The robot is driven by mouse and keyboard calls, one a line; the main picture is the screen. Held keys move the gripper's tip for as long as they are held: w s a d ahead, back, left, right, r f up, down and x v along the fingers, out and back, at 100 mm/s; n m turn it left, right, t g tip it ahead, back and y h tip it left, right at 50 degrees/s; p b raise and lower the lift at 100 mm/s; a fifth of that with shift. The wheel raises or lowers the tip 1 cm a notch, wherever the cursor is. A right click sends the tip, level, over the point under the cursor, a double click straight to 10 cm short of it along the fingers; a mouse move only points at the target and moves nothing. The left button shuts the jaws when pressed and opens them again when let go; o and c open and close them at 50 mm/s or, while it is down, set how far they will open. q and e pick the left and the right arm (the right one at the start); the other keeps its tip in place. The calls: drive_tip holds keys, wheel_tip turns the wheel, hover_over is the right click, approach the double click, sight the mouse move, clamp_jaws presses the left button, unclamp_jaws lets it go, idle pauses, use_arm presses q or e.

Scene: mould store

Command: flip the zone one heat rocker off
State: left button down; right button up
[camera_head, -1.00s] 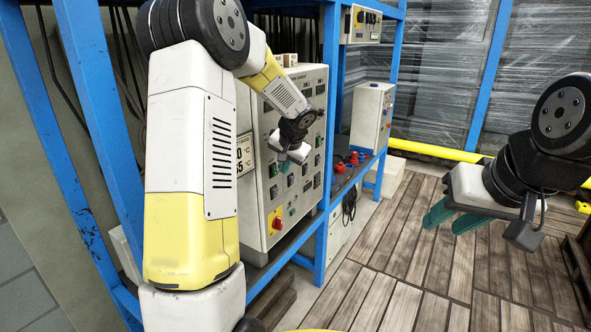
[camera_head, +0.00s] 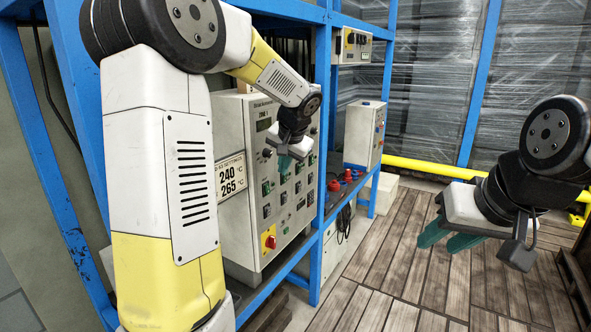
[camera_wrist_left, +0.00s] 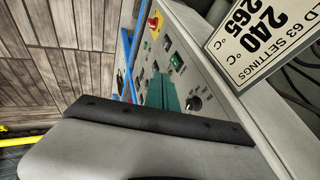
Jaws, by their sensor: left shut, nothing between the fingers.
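The grey control panel (camera_head: 235,125) stands on the blue rack, with a "ZONE 1" label at its top left. In its left column, a black knob (camera_head: 267,153) sits above a green rocker (camera_head: 266,187). The knob (camera_wrist_left: 194,103) and the green rocker (camera_wrist_left: 177,62) also show in the left wrist view. The rocker's own label and tilt are too small to read. My left gripper (camera_head: 283,163) is shut and empty in front of the panel's upper part, right of the knob; contact cannot be told. My right gripper (camera_head: 449,241) is open and empty above the floor, away from the panel.
A red stop button (camera_head: 270,242) on a yellow plate is low on the panel. A settings sign (camera_head: 231,178) reading 240 and 265 stands at its left side. A smaller grey box (camera_head: 362,135) is further right. Blue posts (camera_head: 321,150) frame the rack. The plank floor (camera_head: 390,270) is open.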

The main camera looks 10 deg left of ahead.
sight(267, 189)
use_arm(q)
drive_tip(key=shift+d+f, duration=0.1)
drive_tip(key=shift+w+d+f, duration=0.3)
drive_tip(key=shift+w+f, duration=0.05)
drive_tip(key=shift+f, duration=0.15)
drive_tip(key=shift+f, duration=0.1)
drive_tip(key=w+a+f, duration=0.2)
drive_tip(key=f, duration=0.1)
drive_tip(key=w+a+f, duration=0.2)
drive_tip(key=f, duration=0.1)
drive_tip(key=w+a+f, duration=0.2)
drive_tip(key=f, duration=0.1)
drive_tip(key=shift+a+f, duration=0.15)
drive_tip(key=shift+f, duration=0.15)
